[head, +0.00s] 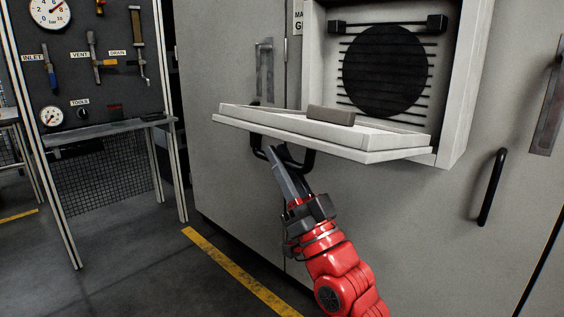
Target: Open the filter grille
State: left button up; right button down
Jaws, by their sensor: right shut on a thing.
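The filter grille (322,137) is a pale panel on the grey cabinet. It is swung down on its lower edge and lies almost level, facing outward. Behind it the recess shows a round dark filter (384,71) with black slats. A brown-grey block (331,115) sits on the panel's upper face. A black bar handle (306,164) hangs under the panel's front edge. My right gripper (272,156), on a red arm from below, is shut on this handle at its left part. My left gripper is out of view.
A cabinet handle (492,187) stands out at the right, and another (264,70) at the upper left. At the left is a panel with gauges and valves (95,65) above a narrow shelf (105,132). The floor by the yellow line (240,277) is clear.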

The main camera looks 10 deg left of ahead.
jog(key=c, duration=0.8)
grip_release()
jog(key=shift+s+d+f, duration=0.2)
jog(key=shift+d+f, duration=0.05)
jog(key=shift+f, duration=0.05)
jog(key=p+v, duration=0.2)
jog(key=v, duration=1.4)
jog(key=shift+s+f, duration=0.15)
jog(key=shift+f, duration=0.05)
jog(key=shift+d, duration=0.1)
